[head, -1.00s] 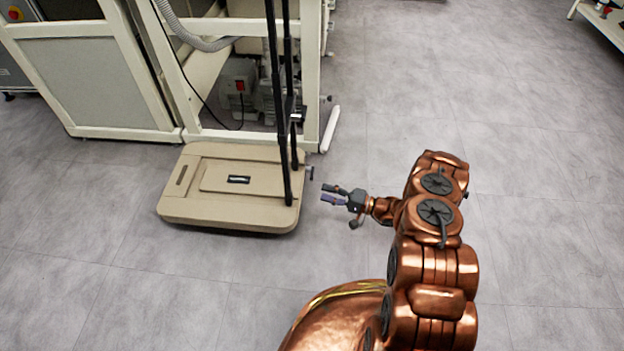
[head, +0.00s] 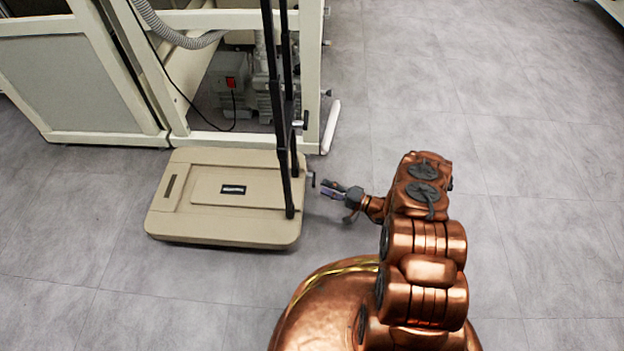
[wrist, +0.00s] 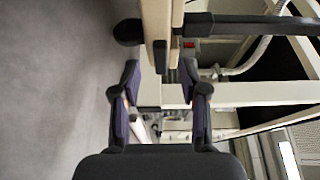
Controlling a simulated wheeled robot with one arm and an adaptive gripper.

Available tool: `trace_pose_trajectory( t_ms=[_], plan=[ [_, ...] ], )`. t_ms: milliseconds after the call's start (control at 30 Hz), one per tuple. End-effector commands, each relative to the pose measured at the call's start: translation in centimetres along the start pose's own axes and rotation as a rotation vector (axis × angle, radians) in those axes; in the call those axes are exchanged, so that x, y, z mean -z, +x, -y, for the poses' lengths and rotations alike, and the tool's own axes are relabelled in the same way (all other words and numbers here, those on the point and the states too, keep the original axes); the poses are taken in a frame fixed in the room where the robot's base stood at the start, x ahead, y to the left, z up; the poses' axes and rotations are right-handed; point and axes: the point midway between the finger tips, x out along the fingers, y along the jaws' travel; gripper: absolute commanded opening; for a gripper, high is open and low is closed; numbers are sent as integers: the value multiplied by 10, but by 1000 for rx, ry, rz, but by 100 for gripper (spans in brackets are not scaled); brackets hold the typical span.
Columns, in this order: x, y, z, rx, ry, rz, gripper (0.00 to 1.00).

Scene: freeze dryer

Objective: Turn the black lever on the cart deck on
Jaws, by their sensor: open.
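The beige cart deck (head: 185,222) lies flat on the floor, with black handle posts (head: 283,110) rising from its right side. The small black lever (head: 312,179) sticks out at the deck's right edge, beside the posts. My gripper (head: 325,188) is open and empty, just right of the lever, with its fingers pointing left at the deck edge. In the wrist view the open fingers (wrist: 160,78) stand on either side of a dark upright piece (wrist: 160,55), which looks like the lever, in front of the deck edge (wrist: 157,18). I cannot tell whether they touch it.
A white-framed cabinet (head: 155,138) stands behind the cart, with a grey pump with a red switch (head: 231,84) inside its open bay. A white bar (head: 331,126) lies by the frame's foot. Grey floor (head: 520,220) is clear to the right and in front.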

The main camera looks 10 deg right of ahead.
Motion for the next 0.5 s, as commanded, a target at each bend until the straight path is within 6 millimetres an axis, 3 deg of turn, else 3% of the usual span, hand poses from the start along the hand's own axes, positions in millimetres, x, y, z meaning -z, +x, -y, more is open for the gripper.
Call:
trace_pose_trajectory(
  t_ms=[300, 500],
  plan=[
    [-1, 45, 0, 1, 1, 4, 44],
    [-1, 57, 1, 2, 1, 3, 44]
  ],
)
